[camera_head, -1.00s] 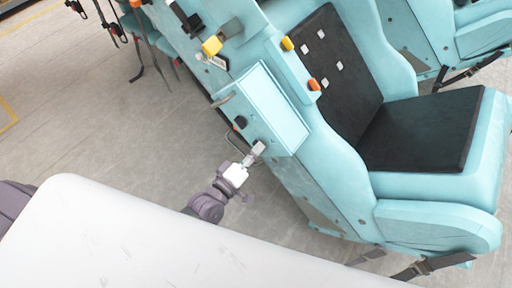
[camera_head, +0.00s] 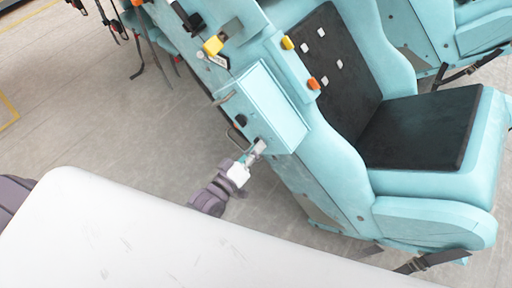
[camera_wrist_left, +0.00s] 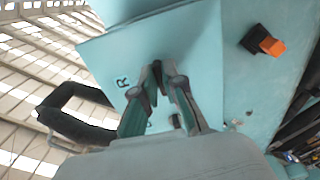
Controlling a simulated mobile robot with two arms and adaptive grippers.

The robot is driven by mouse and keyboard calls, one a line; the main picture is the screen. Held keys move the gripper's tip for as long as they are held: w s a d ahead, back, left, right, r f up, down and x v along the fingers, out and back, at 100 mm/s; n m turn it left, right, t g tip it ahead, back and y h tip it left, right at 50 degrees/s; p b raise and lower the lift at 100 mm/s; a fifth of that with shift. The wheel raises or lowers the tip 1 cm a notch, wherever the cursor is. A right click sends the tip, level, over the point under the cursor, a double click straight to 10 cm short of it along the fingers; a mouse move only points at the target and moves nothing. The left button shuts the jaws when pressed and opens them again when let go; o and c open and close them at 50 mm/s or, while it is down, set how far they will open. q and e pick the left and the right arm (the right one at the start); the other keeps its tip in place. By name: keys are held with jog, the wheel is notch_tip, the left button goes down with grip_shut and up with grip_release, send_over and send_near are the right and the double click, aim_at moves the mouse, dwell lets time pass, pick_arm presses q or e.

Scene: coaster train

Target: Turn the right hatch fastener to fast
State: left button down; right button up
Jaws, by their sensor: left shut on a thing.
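The hatch (camera_head: 276,108) is a light blue raised panel on the side of the ride car. A dark knob (camera_head: 241,119) sits on its narrow edge face, near one end. My left gripper (camera_head: 258,148) is at the other end of that face. My right gripper is not in view.
A black loop handle (camera_wrist_left: 75,112) stands out to the left of the gripper. An orange-tipped black switch (camera_wrist_left: 267,43) is at the upper right. The car's seat (camera_head: 420,130) lies to the right of the hatch. Open grey floor (camera_head: 130,130) is to the left.

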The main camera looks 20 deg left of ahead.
pick_arm(q)
jog(key=c, duration=1.3)
grip_release()
jog(key=shift+o, duration=0.2)
jog(key=v, duration=1.2)
